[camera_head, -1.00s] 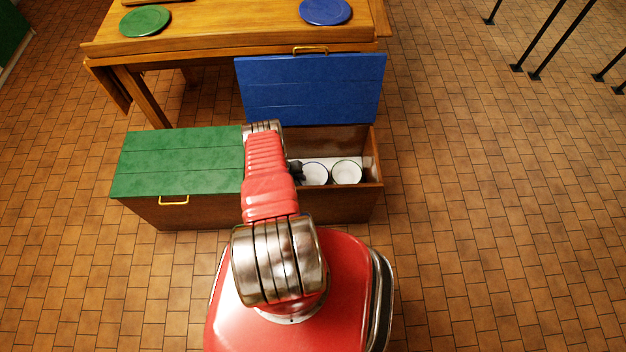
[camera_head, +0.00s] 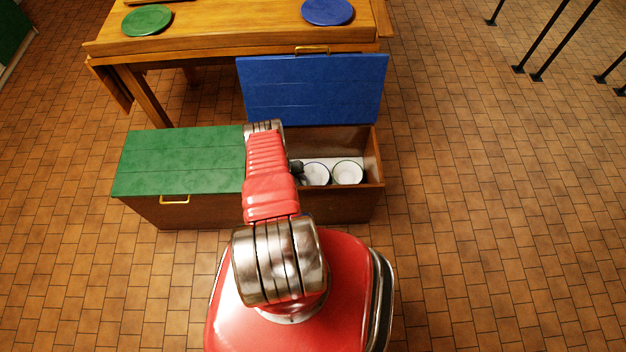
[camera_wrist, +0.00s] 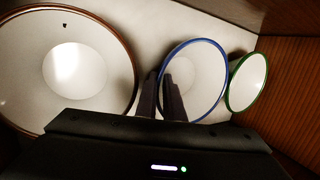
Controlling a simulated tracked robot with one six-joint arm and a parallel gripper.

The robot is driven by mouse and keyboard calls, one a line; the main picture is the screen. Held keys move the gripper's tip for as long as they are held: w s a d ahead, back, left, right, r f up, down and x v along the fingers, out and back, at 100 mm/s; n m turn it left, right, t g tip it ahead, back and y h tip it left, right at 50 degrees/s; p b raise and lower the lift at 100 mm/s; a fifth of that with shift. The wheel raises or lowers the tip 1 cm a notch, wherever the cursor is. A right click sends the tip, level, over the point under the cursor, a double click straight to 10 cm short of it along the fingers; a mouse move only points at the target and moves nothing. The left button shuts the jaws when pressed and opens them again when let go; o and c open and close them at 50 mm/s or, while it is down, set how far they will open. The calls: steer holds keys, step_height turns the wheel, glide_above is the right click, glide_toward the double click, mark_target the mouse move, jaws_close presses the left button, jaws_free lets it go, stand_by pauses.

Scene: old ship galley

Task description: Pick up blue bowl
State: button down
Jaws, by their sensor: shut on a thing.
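The blue bowl is white with a blue rim. It sits in the open right part of the chest, in the middle of the wrist view (camera_wrist: 200,80). In the head view it is the left of two visible bowls (camera_head: 316,175). My gripper (camera_wrist: 165,95) is shut on the blue bowl's left wall, one finger inside the rim and one outside. In the head view my arm hides most of the gripper; a dark part shows at the bowl's left edge.
A green-rimmed bowl (camera_wrist: 248,82) stands close on the right. A large brown-rimmed bowl (camera_wrist: 110,70) is on the left. The chest's wooden wall (camera_wrist: 295,95) is at the right. The blue lid (camera_head: 313,90) stands open behind; the green lid (camera_head: 180,160) is shut.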

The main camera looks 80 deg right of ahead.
steer(key=shift+r, duration=0.1)
steer(key=shift+r, duration=4.9)
